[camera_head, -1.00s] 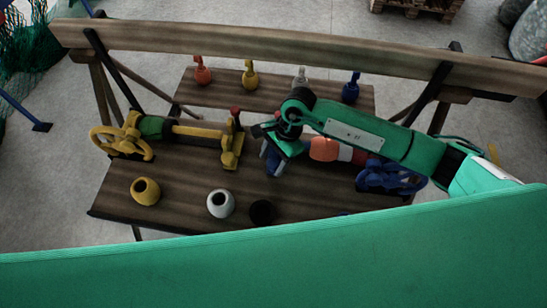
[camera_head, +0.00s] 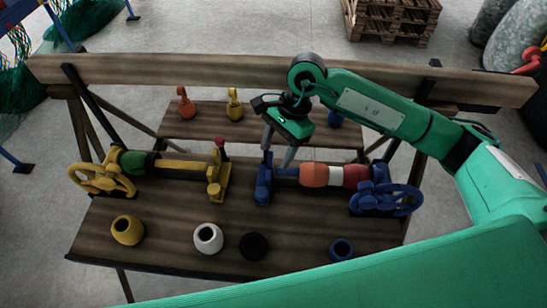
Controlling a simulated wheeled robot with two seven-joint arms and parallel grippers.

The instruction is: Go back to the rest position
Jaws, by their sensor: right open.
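My right gripper (camera_head: 278,154) is open and empty, hanging above the blue hand-wheel device on the bench. Its arm comes in from the right. The blue device has a wheel (camera_head: 386,199) and an upright end (camera_head: 263,186), with an orange, white and red floats row (camera_head: 336,175) between them. The fingers overlap its left end in the picture; I cannot tell how far above it they are. My left gripper is not in view.
Orange (camera_head: 186,103), yellow (camera_head: 235,104) and blue hooked pieces (camera_head: 335,119) stand on the back shelf. A beam (camera_head: 180,70) crosses behind.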

